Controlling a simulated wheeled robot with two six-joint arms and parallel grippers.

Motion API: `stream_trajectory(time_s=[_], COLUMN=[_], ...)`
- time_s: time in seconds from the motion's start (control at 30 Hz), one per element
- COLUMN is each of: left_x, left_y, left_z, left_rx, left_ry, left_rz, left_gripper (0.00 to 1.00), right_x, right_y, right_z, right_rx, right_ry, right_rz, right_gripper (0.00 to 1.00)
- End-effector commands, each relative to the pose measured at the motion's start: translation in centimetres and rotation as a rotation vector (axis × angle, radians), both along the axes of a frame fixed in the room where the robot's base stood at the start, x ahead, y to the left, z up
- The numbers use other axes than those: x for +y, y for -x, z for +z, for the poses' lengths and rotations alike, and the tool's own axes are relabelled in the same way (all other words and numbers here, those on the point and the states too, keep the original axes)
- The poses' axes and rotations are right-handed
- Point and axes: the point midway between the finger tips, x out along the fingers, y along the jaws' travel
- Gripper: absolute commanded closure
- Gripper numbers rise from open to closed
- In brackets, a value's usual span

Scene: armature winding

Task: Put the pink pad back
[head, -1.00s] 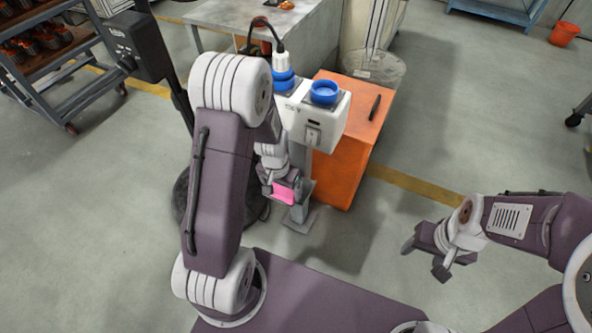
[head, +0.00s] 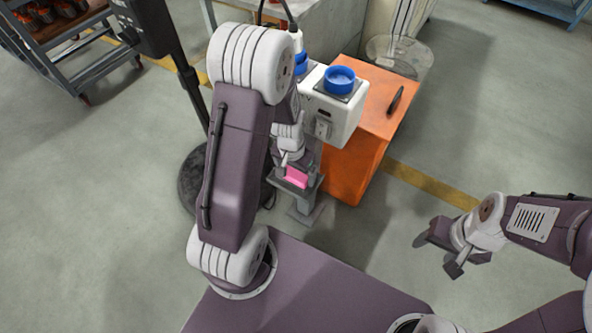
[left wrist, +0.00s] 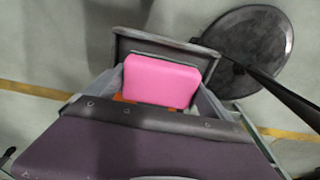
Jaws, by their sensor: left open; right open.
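The pink pad (head: 297,178) lies in a small grey holder (head: 308,191) low on the front of the white machine's stand. In the left wrist view the pad (left wrist: 160,80) is flat in front of the jaws, with a dark grey rim behind it. My left gripper (head: 290,167) is open right at the pad, with a grey finger to either side of it. Whether a finger touches the pad cannot be told. The left arm hides part of the machine. My right gripper (head: 437,257) is open and empty above the floor at the right.
The white machine (head: 336,112) with blue round tops stands against an orange cabinet (head: 352,165). A black pole on a round base (head: 192,180) stands close left of my left arm. A cart (head: 75,60) is at the upper left. Floor on the right is clear.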

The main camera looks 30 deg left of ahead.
Motion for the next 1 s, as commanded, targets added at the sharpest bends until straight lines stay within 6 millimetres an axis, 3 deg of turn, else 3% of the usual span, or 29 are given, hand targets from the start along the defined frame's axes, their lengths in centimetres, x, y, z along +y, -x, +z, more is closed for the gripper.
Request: stream_trajectory(time_s=[0.27, 0.37, 0.7, 0.83, 1.0], left_x=[0.0, 0.0, 0.0, 0.0, 0.0], left_y=[0.0, 0.1, 1.0, 1.3, 1.4], left_z=[0.3, 1.9, 10.4, 11.9, 12.3], left_rx=[-0.001, -0.002, -0.004, -0.002, 0.000], left_ry=[0.000, 0.000, -0.001, 0.000, 0.000], left_rz=[0.000, 0.000, 0.000, 0.001, 0.000], left_gripper=[0.00, 0.00, 0.00, 0.00, 0.00], right_x=[0.0, 0.0, 0.0, 0.0, 0.0], right_y=[0.0, 0.0, 0.0, 0.0, 0.0], right_z=[0.2, 1.3, 6.1, 6.8, 6.8], right_rx=[0.000, 0.000, 0.000, 0.000, 0.000], right_ry=[0.000, 0.000, 0.000, 0.000, 0.000], right_rz=[0.000, 0.000, 0.000, 0.000, 0.000], right_gripper=[0.40, 0.40, 0.40, 0.40, 0.40])
